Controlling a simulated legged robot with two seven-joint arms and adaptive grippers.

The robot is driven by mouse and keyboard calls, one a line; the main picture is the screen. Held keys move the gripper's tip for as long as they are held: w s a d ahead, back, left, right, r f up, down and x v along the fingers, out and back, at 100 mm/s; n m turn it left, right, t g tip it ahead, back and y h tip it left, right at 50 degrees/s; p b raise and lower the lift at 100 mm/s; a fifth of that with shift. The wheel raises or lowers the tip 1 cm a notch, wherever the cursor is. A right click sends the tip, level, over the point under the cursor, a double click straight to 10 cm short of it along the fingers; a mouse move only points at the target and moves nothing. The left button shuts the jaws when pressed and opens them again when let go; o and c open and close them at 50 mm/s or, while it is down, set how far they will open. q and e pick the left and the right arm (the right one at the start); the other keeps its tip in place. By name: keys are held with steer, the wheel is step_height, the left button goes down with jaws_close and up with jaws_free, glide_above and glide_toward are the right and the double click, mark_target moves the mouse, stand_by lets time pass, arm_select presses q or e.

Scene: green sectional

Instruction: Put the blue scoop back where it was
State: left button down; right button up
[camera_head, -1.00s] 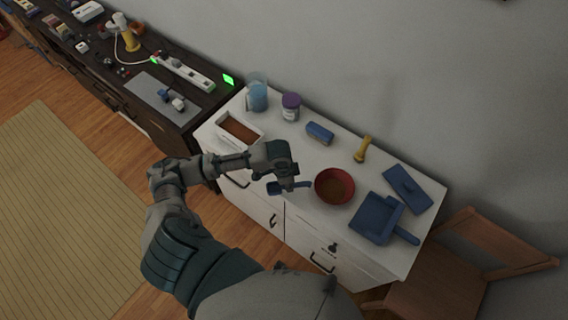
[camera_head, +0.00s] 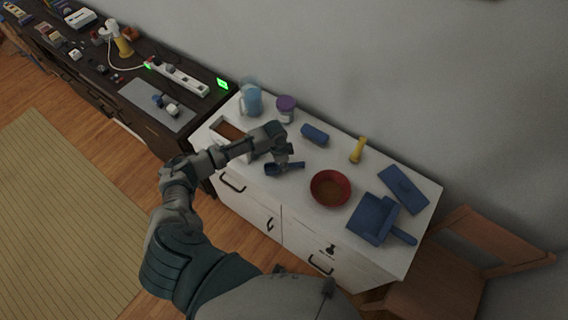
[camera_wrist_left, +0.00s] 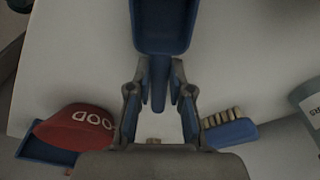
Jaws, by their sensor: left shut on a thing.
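The blue scoop (camera_head: 272,170) is held by my left gripper (camera_head: 285,163) over the front left part of the white cabinet top. In the left wrist view the scoop's blue bowl (camera_wrist_left: 165,28) points away from the gripper, and its handle lies between the two fingers (camera_wrist_left: 159,85), which are shut on it. The gripper is left of the red bowl (camera_head: 330,188) and just right of an open white container with brown contents (camera_head: 227,130), partly hidden by my arm. My right gripper is not in view.
At the back stand a blue pitcher (camera_head: 250,99), a purple-lidded jar (camera_head: 286,109), a blue brush (camera_head: 314,135) and a yellow object (camera_head: 357,150). A blue dustpan (camera_head: 373,218) and a flat blue piece (camera_head: 403,189) lie right. A wooden chair (camera_head: 470,265) stands beside the cabinet.

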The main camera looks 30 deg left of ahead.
mark_target(279, 165)
arm_select(q)
steer(key=c, duration=1.1)
jaws_free()
steer(key=shift+f, duration=0.1)
steer(key=shift+o, duration=0.2)
steer(key=shift+a, duration=0.2)
step_height(279, 165, up, 12)
steer(key=s+a, duration=0.1)
steer(key=shift+s+a, duration=0.15)
